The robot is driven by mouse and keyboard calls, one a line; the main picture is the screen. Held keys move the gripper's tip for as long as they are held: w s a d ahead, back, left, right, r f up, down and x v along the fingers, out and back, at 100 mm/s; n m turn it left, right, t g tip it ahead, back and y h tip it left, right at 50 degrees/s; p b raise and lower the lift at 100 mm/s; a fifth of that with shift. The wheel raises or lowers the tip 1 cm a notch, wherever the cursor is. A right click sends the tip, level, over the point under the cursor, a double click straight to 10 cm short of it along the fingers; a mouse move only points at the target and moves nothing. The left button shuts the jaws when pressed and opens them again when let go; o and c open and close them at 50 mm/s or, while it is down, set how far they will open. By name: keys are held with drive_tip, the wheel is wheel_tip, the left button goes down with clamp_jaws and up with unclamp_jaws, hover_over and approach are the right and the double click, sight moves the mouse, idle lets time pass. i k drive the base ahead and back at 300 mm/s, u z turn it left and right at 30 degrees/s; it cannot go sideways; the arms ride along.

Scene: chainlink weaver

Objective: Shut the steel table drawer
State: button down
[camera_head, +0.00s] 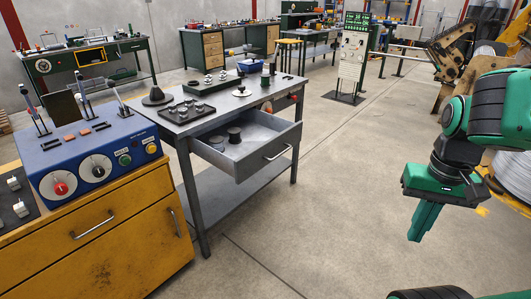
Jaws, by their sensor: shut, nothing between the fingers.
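The steel table (222,102) is grey, left of centre, with a lower shelf. Its drawer (247,160) is pulled well out toward the right front, with a bar handle (277,152) on its front panel. Dark round items (234,135) lie inside the drawer. My gripper (422,222) is green, shut and empty, pointing down at the right. It is apart from the drawer, with open floor seen between them. The far inside of the drawer is partly hidden under the table top.
A yellow cabinet (120,235) with a blue control box (95,158) stands at the left front. A control panel stand (350,60) is behind, and workbenches line the back. A large machine (510,170) is at the right. The concrete floor (330,220) in the middle is clear.

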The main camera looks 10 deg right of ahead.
sight(264, 137)
drive_tip(key=u, duration=0.05)
drive_tip(key=i, duration=1)
drive_tip(key=z, duration=0.05)
